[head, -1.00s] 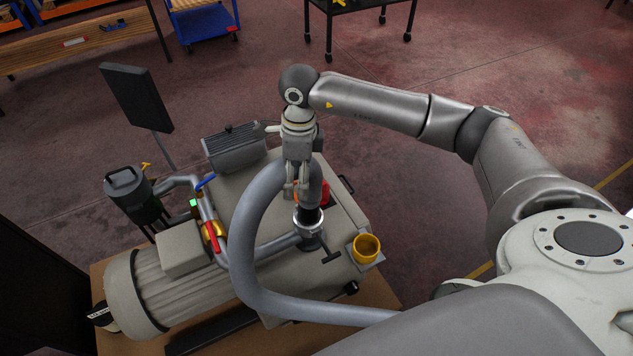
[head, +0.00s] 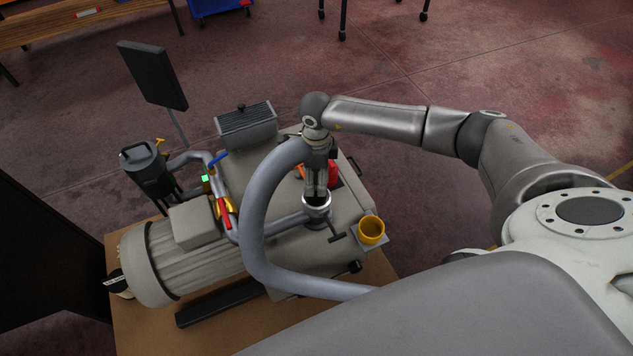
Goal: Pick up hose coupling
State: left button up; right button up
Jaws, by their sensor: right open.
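A thick grey hose (head: 255,225) arches up from the lower right, and its upper end passes behind my right gripper. The hose coupling is at that end, mostly hidden by the gripper, above a metal port ring (head: 316,207) with a T-handle clamp (head: 337,235). My right gripper (head: 317,190) points down, open, with its fingertips right at the top of the port ring. I cannot tell whether the fingers touch the coupling. My left gripper is not in view.
The pump (head: 195,255) stands on a brown board (head: 150,335). A yellow cup (head: 371,230) sits right of the port. A red part (head: 333,174) is close behind the gripper. Valves with red and blue handles are to its left. A black panel (head: 155,75) stands behind.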

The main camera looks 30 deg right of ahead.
jog(key=shift+f, duration=0.2)
jog(key=shift+r, duration=0.1)
grip_shut()
